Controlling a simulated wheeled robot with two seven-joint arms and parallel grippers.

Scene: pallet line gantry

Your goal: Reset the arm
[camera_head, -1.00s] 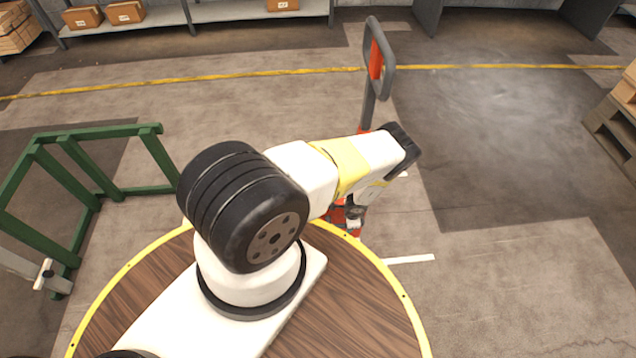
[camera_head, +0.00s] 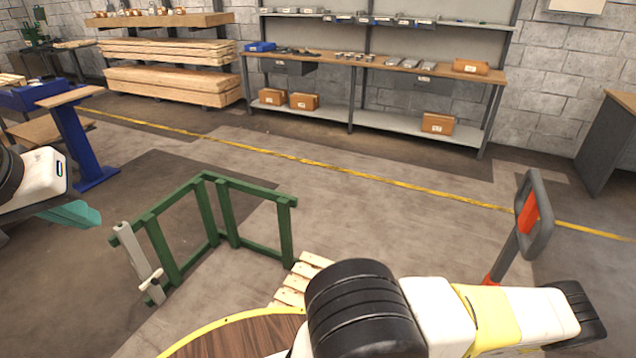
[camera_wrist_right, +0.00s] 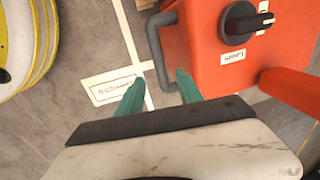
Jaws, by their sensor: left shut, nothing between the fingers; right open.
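My left gripper (camera_head: 74,214) shows at the left edge of the head view. Its teal fingers are together, with nothing between them, above the bare floor. My right arm (camera_head: 490,318) reaches across the bottom right of the head view; its gripper is hidden there. In the right wrist view my right gripper (camera_wrist_right: 160,92) has its two teal fingers apart and empty. The fingers point toward a red-orange machine housing (camera_wrist_right: 205,50) with a black knob and a grey handle.
A green frame (camera_head: 205,225) stands on the floor between the arms. A red and grey handle (camera_head: 528,215) rises near my right arm. A blue stand (camera_head: 75,140) is at left. A workbench (camera_head: 380,72) lines the wall. Open floor lies before the yellow line.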

